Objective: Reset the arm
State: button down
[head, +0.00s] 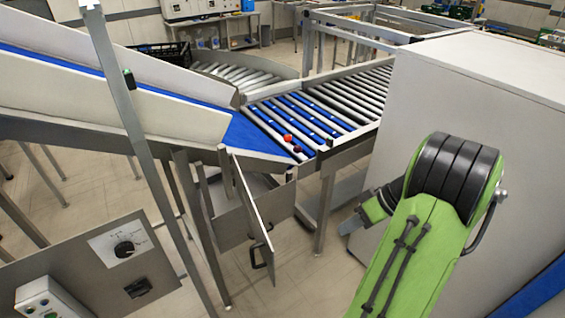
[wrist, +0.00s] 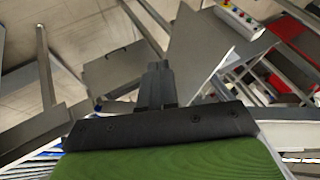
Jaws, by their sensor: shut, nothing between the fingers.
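My green and black arm (head: 425,225) is folded at the right of the head view, in front of the pale cabinet. My gripper (head: 350,226) shows only in part at the arm's left side, above the floor near the conveyor's end. In the wrist view my gripper (wrist: 156,68) points away from the camera with its dark fingers together. It is shut and holds nothing. No object touches the fingers.
A roller conveyor (head: 340,100) with small red items (head: 288,138) on blue rollers lies at centre. A blue sloped belt (head: 180,97) joins it from the left. A pale cabinet (head: 490,95) stands right. A metal post (head: 135,140) and control panel (head: 120,265) stand front left.

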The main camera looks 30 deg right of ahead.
jog(key=w+a+r+g+h+b, duration=0.1)
jog(key=w+a+r, duration=0.15)
jog(key=a, duration=0.45)
jog(key=w+a+r+h, duration=0.15)
jog(key=a+r, duration=0.25)
jog(key=a, duration=0.4)
jog(key=s+a+r+m+t+h+b, duration=0.1)
jog(key=s+a+h, duration=0.2)
jog(key=s+a, duration=0.5)
jog(key=s, duration=0.3)
jog(key=shift+a+r+t, duration=0.25)
jog(key=shift+r+t, duration=0.15)
